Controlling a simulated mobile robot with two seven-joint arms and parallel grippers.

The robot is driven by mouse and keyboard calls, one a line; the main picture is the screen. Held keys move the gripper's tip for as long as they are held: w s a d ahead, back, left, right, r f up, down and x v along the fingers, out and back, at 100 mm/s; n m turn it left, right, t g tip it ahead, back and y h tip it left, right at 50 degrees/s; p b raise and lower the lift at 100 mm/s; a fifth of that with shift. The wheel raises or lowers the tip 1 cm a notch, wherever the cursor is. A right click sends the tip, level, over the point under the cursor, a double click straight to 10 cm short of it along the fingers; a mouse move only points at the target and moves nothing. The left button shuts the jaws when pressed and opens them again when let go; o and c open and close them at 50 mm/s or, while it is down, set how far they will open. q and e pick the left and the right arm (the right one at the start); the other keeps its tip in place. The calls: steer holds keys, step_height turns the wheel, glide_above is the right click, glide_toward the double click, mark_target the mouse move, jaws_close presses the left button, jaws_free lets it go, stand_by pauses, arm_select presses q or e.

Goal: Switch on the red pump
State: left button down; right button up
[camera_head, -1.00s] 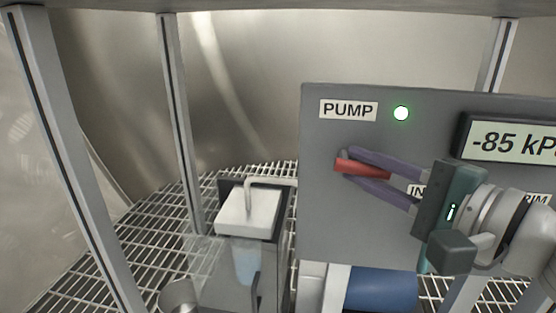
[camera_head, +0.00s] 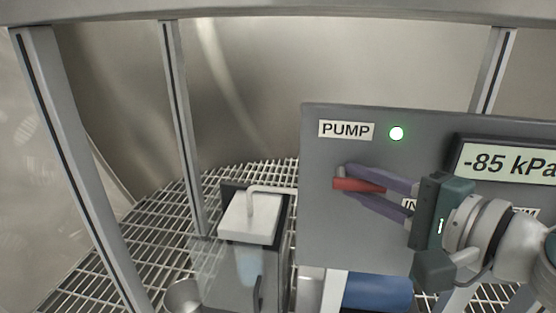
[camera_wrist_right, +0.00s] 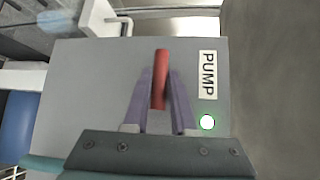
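The red pump handle (camera_head: 358,184) lies level on the grey panel, below the PUMP label (camera_head: 346,130). My right gripper (camera_head: 346,174) comes from the right with its purple fingers above and below the handle. In the right wrist view the fingers (camera_wrist_right: 161,76) close in on both sides of the red handle (camera_wrist_right: 161,58), which fills the gap between their tips. The green pump light (camera_head: 397,133) is lit, and it also glows in the wrist view (camera_wrist_right: 207,122). The display (camera_head: 508,161) reads -85 kPa. My left gripper is not in view.
A white-topped unit with a bent tube (camera_head: 250,217) stands left of the panel on the wire grating (camera_head: 130,240). A blue cylinder (camera_head: 378,292) lies below the panel. Metal posts (camera_head: 183,130) stand behind and at left. My right wrist hides other panel labels.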

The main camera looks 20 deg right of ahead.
steer(key=o, duration=0.4)
steer(key=shift+f, duration=0.1)
steer(key=shift+s, duration=0.1)
steer(key=shift+b+v, duration=1.1)
steer(key=shift+v, duration=3.8)
